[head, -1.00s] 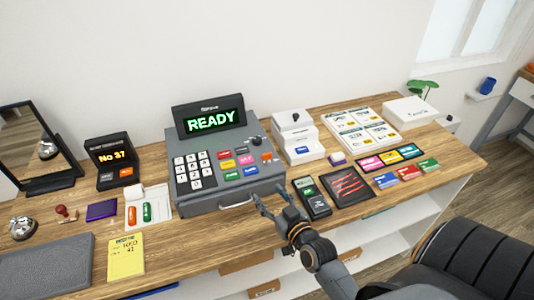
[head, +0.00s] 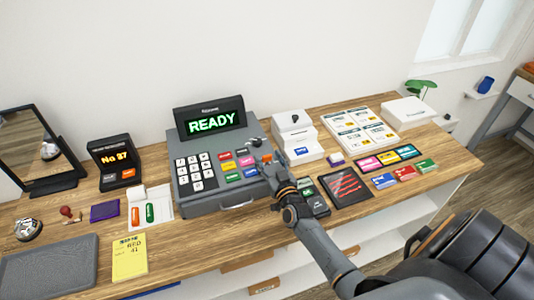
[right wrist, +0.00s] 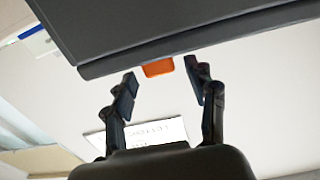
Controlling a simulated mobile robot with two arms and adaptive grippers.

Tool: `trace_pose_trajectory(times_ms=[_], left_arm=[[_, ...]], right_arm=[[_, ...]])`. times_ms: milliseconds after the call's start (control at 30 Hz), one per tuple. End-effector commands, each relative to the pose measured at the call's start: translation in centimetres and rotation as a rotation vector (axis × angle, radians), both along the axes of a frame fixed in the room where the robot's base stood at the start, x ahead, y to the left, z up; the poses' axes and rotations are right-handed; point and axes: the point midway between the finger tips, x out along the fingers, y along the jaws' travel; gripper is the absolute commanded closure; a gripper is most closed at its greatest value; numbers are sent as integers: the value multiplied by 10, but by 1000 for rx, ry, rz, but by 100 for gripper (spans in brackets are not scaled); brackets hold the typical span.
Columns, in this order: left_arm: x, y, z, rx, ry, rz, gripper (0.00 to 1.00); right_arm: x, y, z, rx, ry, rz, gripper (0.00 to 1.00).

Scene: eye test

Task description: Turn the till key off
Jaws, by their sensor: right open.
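The grey till (head: 222,200) stands on the wooden counter, and its display (head: 211,122) glows green with READY. A small dark knob, which looks like the till key (head: 254,142), sits at the upper right of the till's top; its exact turn is too small to read. My right gripper (head: 266,164) is at the till's right front, just below the knob in the picture, and empty. In the right wrist view its open fingers (right wrist: 160,76) are apart, with an orange piece (right wrist: 158,68) at the dark till edge seen between them. My left gripper is not in view.
A white stepped printer-like box (head: 297,148) stands right of the till. A card terminal (head: 312,200) and a dark tray with red marks (head: 344,186) lie near my right arm. The pager display (head: 115,158) and a yellow note (head: 130,257) are left.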

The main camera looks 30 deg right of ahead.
Motion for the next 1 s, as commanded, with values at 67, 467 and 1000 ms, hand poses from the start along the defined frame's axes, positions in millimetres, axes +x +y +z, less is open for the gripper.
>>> trace_pose_trajectory(times_ms=[67, 467, 1000], left_arm=[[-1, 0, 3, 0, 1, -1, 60], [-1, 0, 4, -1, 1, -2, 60], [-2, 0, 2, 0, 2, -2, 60]], right_arm=[[9, -1, 1, -1, 1, 2, 43], [21, -5, -1, -1, 1, 1, 43], [21, -5, -1, -1, 1, 6, 99]])
